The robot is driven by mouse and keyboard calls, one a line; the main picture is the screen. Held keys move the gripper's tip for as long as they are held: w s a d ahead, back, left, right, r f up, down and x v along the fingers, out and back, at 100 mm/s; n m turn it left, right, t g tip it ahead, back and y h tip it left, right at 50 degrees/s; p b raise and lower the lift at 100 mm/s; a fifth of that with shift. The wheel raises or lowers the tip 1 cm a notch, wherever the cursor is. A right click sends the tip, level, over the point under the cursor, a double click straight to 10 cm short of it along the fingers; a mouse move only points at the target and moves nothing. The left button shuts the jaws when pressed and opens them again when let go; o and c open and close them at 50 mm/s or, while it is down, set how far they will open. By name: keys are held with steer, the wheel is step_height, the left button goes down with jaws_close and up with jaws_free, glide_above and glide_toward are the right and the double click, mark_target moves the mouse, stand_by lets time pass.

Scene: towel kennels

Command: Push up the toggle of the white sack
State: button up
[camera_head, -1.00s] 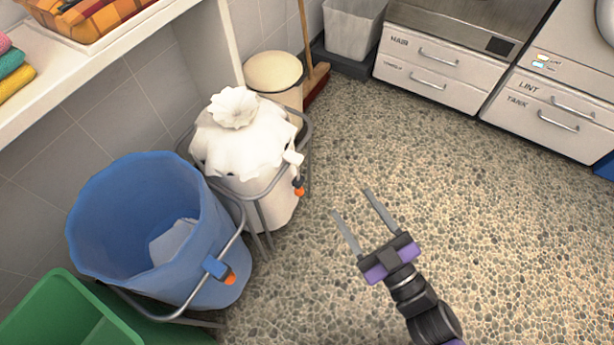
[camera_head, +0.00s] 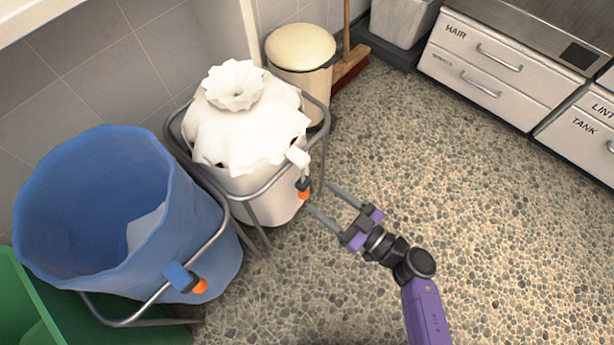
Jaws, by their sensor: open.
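The white sack (camera_head: 235,137) hangs in a grey metal frame (camera_head: 268,187) left of centre, its top gathered into a ruffle. Its toggle (camera_head: 303,187), dark with an orange end, is below a white block (camera_head: 298,157) on the frame's right front. My gripper (camera_head: 319,199) is open and empty, with two grey fingers pointing up-left. The fingertips are just right of the toggle. One tip looks close to its orange end, but I cannot tell whether they touch.
A blue sack (camera_head: 185,225) in a similar frame, with its own orange-ended toggle (camera_head: 199,286), stands at left. A green bin (camera_head: 22,305) is at lower left. A cream lidded bin (camera_head: 301,48) and a broom (camera_head: 350,62) stand behind. The pebbled floor at right is clear.

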mark_target(308, 187)
steer(key=b+x, duration=0.2)
steer(key=x, duration=0.4)
steer(key=shift+w+a+f+b, duration=0.1)
steer(key=shift+w+a+b, duration=0.05)
steer(key=shift+b, duration=0.2)
steer(key=shift+w+a, duration=0.4)
steer(key=shift+a, duration=0.1)
steer(key=shift+c, duration=0.2)
jaws_close()
stand_by(0.6)
